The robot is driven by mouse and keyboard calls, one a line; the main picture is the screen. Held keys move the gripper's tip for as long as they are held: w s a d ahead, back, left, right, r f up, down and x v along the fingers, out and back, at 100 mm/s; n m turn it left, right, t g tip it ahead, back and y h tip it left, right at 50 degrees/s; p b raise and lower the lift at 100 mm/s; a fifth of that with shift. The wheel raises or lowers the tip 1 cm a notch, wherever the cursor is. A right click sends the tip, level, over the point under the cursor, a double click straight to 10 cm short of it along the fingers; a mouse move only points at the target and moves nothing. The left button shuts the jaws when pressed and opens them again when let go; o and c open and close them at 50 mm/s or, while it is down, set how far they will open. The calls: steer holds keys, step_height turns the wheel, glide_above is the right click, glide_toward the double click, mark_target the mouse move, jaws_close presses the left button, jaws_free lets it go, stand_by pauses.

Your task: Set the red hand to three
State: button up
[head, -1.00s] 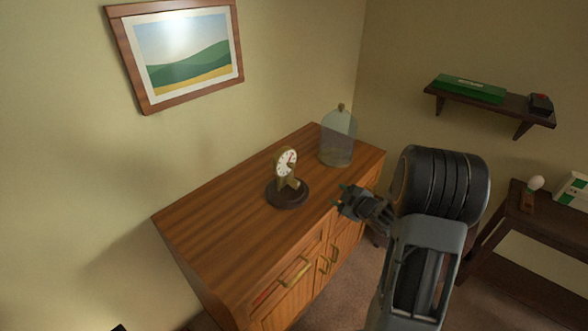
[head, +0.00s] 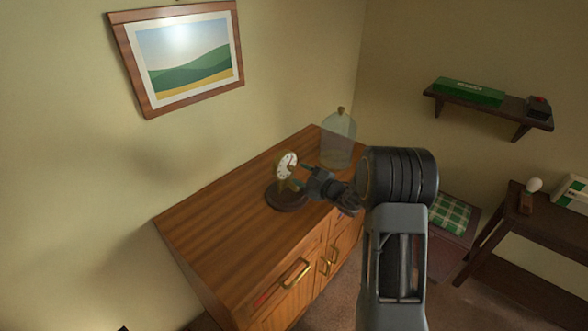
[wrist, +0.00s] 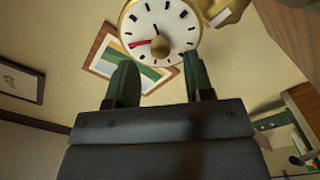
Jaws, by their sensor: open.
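The small clock (head: 286,163) stands on a dark round base (head: 286,200) on the wooden cabinet. Its white dial with black ticks also shows at the top of the wrist view (wrist: 178,22). The red hand (wrist: 143,43) points to the left in that picture. A short dark hand and a round brass knob (wrist: 160,48) show near the dial's middle. My gripper (head: 306,178) is at the clock's right side, close to the dial. In the wrist view its two green fingers (wrist: 160,78) are apart, with nothing between them, just below the knob. Contact cannot be told.
A glass dome (head: 338,140) stands on the cabinet (head: 220,225) behind my gripper. A framed picture (head: 185,55) hangs on the wall. A shelf (head: 490,103) with a green box is at the right. The cabinet top's left part is clear.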

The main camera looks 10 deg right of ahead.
mark_target(294, 170)
steer(key=shift+x, duration=1.9)
steer(key=shift+c, duration=0.4)
jaws_close()
steer(key=m, duration=0.9)
steer(key=shift+m, duration=0.6)
